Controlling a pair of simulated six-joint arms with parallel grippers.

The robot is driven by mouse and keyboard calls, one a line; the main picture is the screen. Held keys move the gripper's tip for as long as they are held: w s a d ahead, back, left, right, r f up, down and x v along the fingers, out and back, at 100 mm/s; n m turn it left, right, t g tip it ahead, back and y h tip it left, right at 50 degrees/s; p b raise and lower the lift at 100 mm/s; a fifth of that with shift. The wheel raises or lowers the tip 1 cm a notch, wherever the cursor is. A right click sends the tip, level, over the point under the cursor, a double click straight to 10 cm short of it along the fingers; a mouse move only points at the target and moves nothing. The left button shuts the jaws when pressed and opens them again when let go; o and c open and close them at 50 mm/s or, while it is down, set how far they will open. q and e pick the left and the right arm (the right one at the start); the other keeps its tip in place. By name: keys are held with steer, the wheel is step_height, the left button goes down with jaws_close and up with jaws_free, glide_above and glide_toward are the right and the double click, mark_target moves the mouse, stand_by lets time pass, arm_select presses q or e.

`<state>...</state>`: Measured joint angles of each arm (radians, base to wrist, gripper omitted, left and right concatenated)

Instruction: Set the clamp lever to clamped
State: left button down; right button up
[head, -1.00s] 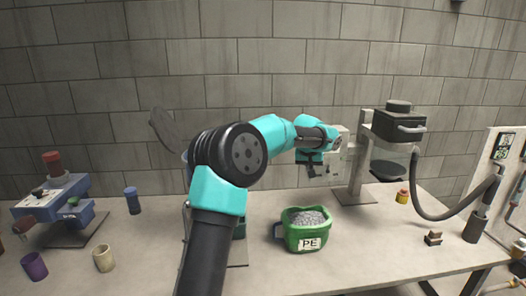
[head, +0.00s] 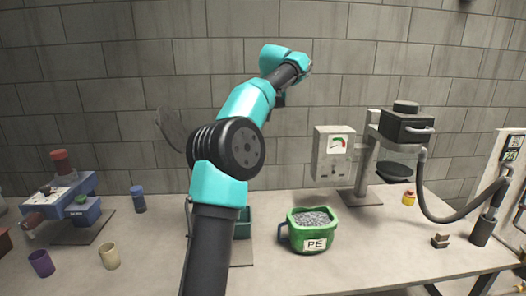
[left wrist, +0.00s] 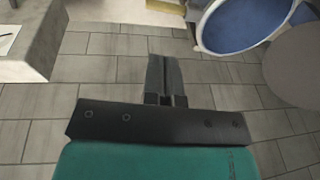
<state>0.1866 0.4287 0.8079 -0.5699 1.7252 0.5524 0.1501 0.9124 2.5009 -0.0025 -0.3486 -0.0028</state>
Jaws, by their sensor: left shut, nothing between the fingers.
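I cannot pick out the clamp lever for sure in any view. A grey box with a dial (head: 334,153) stands at the back right, with small dark marks below the dial too small to read. Another device with a grey disc (head: 171,129) and a teal part (head: 243,223) is mostly hidden behind my left arm. My left gripper (left wrist: 165,62) is shut and empty in the left wrist view, over the tiled floor. In the head view my left arm's end is raised high, above and left of the dial box. My right gripper is not in view.
A green tub of pellets marked PE (head: 313,231) stands mid-table. A blue machine with a red top (head: 70,190) and cups (head: 109,256) are at left. A black hopper (head: 405,127) with a hose (head: 430,207) is at right. The front right tabletop is mostly clear.

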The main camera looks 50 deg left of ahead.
arm_select(q)
steer(key=shift+f, duration=0.1)
steer(key=x, duration=1.4)
steer(key=shift+s+a, duration=0.1)
stand_by(0.3)
